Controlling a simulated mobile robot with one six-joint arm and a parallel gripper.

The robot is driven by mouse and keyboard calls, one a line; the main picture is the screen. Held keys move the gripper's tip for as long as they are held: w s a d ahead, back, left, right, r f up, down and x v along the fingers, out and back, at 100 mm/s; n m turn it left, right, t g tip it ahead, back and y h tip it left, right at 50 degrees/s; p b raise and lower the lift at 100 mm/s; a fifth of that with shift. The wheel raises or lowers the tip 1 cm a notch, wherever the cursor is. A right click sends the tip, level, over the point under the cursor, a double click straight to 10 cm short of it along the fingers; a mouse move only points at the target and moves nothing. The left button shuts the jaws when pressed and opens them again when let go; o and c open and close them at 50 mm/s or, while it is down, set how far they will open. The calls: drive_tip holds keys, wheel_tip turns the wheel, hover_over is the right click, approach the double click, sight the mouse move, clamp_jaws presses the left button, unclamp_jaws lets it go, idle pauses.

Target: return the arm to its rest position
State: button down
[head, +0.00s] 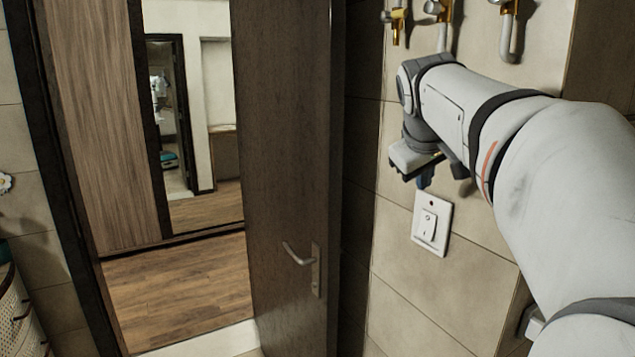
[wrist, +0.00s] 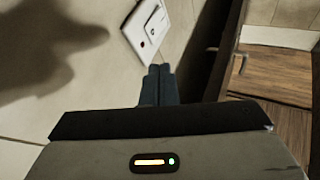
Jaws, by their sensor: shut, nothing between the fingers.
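My gripper (head: 424,181) is at the end of my arm, which reaches in from the right in the head view. It is beside the tiled wall, just above and left of a white light switch (head: 431,224). In the wrist view the two dark fingers (wrist: 160,84) are together with nothing between them. The switch also shows in the wrist view (wrist: 148,30), beyond the fingertips. I cannot tell whether the fingers touch the wall.
A dark wooden door (head: 287,150) with a metal handle (head: 299,256) stands open left of my gripper. Through the doorway are a wooden floor (head: 180,290) and a mirror (head: 205,130). Brass and white pipe fittings (head: 440,12) are on the wall above my arm. A patterned basket (head: 14,315) is at lower left.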

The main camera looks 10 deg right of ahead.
drive_tip(key=s+a+f+g+y, duration=0.1)
drive_tip(key=s+a+f, duration=0.3)
drive_tip(key=f, duration=0.5)
drive_tip(key=s+a+f+m+g+y, duration=0.1)
drive_tip(key=s+a+f, duration=0.4)
drive_tip(key=s+f, duration=0.4)
drive_tip(key=s+a+f+m+g+y, duration=0.1)
drive_tip(key=s+a+f, duration=0.3)
drive_tip(key=f, duration=0.5)
drive_tip(key=s+y, duration=0.1)
drive_tip(key=s, duration=0.1)
drive_tip(key=shift+s+a+f, duration=0.15)
drive_tip(key=shift+s+f, duration=0.15)
drive_tip(key=shift+f, duration=0.05)
